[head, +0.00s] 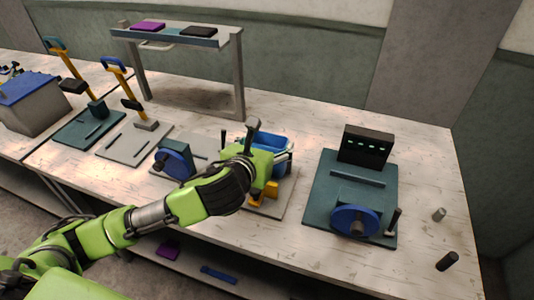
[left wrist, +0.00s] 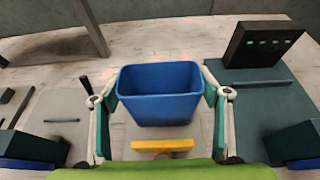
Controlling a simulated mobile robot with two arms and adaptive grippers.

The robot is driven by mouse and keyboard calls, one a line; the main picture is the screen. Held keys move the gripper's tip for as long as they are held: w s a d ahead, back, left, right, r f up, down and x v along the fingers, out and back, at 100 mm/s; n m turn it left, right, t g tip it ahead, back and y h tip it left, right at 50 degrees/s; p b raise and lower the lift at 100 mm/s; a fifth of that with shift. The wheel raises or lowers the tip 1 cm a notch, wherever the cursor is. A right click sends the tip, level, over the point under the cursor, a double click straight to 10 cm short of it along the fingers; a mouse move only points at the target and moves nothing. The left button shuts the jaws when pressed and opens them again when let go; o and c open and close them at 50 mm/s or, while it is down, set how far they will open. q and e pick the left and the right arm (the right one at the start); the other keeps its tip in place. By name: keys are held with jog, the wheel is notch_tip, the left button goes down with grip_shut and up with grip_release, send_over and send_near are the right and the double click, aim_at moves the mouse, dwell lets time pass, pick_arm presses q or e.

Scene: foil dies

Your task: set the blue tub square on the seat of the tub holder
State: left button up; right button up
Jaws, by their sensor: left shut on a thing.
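The blue tub (head: 270,141) is between the fingers of my left gripper (head: 266,154), partly hidden by the gripper in the head view. In the left wrist view the tub (left wrist: 160,94) is upright, open side up, with a gripper finger against each of its left and right sides. A yellow part (left wrist: 162,145) shows just on the near side of the tub; it also shows in the head view (head: 271,189), above a pale plate (head: 277,207). The holder's seat is hidden by the tub and gripper, so I cannot tell whether the tub touches it. My right gripper is not in view.
Right of the tub is a dark teal plate (head: 324,192) with a blue wheel (head: 354,221) and a black box with green lights (head: 366,145). Left is another blue-wheeled device (head: 174,162). A raised shelf (head: 238,38) stands behind. The right end of the bench is mostly clear.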

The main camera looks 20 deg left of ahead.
pick_arm(q)
jog(key=shift+w+a+f, duration=0.1)
jog(key=shift+w+f, duration=0.15)
jog(key=shift+f, duration=0.1)
jog(key=f, duration=0.2)
jog(key=shift+w+a+f, duration=0.1)
jog(key=shift+w+f, duration=0.1)
jog(key=shift+f, duration=0.5)
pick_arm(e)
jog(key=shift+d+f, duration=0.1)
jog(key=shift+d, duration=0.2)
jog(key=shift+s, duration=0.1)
pick_arm(q)
jog(key=shift+f, duration=0.2)
jog(key=o, duration=1.1)
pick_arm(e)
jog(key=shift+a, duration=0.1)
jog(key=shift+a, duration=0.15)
